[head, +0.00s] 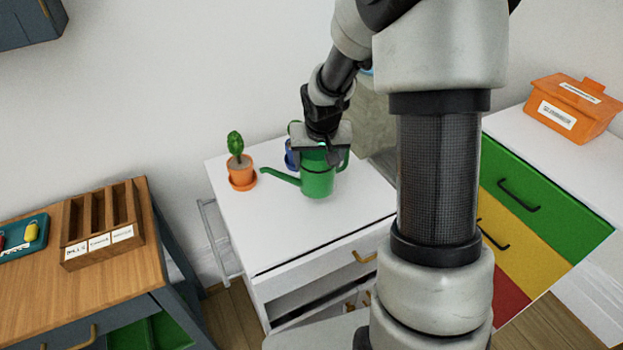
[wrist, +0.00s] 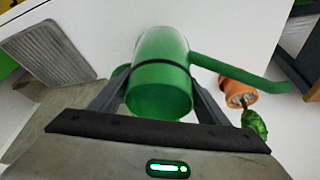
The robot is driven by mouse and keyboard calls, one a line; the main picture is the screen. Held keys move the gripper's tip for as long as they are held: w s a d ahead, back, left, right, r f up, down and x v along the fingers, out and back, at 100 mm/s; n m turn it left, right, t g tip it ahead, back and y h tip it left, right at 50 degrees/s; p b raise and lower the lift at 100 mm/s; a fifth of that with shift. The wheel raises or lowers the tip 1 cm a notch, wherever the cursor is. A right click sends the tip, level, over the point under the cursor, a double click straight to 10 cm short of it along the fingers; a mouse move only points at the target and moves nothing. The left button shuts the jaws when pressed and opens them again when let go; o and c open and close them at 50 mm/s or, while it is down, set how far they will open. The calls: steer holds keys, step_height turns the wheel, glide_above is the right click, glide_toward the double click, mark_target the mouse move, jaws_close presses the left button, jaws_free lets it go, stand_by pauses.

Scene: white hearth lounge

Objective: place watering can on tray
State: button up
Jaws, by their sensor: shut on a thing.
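The green watering can (head: 318,180) is upright at the white cabinet top, its spout pointing left. In the wrist view the can (wrist: 160,92) sits between the two fingers, with a dark band around it. My gripper (head: 321,150) comes from above and is shut on the can's body. I cannot tell whether the can's base touches the cabinet top. A teal tray (head: 36,246) lies on the wooden desk at the far left, cut by the picture edge, with a red and a yellow item on it.
An orange potted cactus (head: 242,172) stands left of the can's spout. A blue object (head: 291,155) is partly hidden behind the can. The white cabinet top (head: 285,232) is clear in front. A wooden organizer (head: 100,215) stands beside the teal tray. An orange bin (head: 572,107) is far right.

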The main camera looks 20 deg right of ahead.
steer(key=shift+f+b, duration=0.4)
steer(key=shift+f, duration=2.15)
steer(key=shift+f, duration=0.2)
steer(key=o, duration=1.4)
steer(key=shift+o, duration=0.2)
